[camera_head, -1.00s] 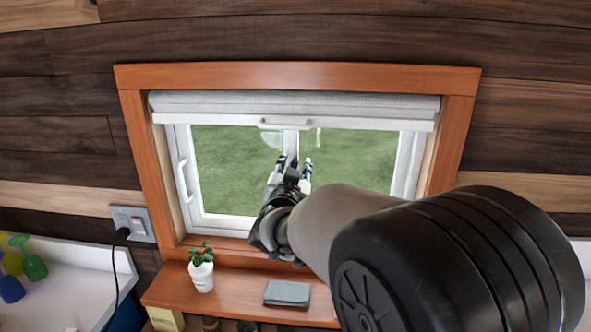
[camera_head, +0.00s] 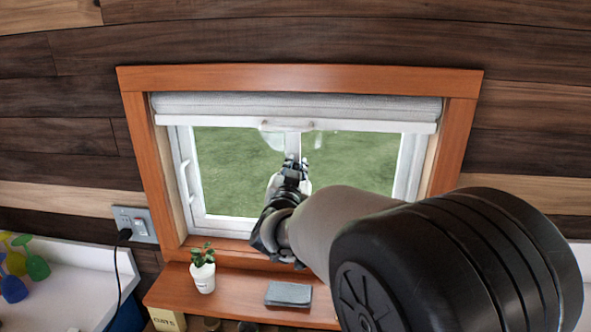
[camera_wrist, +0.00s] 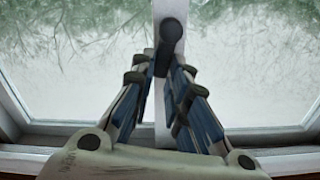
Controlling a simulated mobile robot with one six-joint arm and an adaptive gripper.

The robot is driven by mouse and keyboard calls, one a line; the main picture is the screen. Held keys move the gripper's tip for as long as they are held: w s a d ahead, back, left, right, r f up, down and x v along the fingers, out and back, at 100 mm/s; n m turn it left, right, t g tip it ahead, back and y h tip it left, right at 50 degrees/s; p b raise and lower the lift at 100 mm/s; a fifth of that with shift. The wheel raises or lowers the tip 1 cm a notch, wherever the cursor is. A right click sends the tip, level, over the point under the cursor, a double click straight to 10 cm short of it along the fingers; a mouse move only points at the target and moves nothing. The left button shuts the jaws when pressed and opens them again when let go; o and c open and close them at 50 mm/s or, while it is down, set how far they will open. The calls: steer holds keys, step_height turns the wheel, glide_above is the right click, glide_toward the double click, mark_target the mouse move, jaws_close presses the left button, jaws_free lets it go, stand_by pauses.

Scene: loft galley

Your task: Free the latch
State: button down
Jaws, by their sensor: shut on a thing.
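The latch (camera_wrist: 172,36) is a small dark piece with a rounded head on the white middle post of the window. It shows at the top centre of the wrist view, its lower stem running down between my fingertips. My gripper (camera_wrist: 162,72) is shut on that stem, one finger on each side. In the head view my gripper (camera_head: 296,167) is in front of the middle post (camera_head: 293,142), and it hides the latch there. The window's left pane carries a white handle (camera_head: 186,181) at its side edge.
A rolled blind (camera_head: 350,108) hangs across the window top, inside an orange wooden frame (camera_head: 300,77). Below, a wooden shelf (camera_head: 235,298) bears a potted plant (camera_head: 203,272) and a grey folded item (camera_head: 288,294). An outlet with a plugged cord (camera_head: 134,225) is at left.

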steer(key=a+n+p, duration=0.1)
steer(key=n+p, duration=0.1)
steer(key=shift+n+p, duration=0.35)
steer(key=shift+n, duration=0.05)
steer(key=c, duration=1.6)
jaws_free()
steer(key=shift+o, duration=0.2)
steer(key=s, duration=1.2)
steer(key=shift+a, duration=0.25)
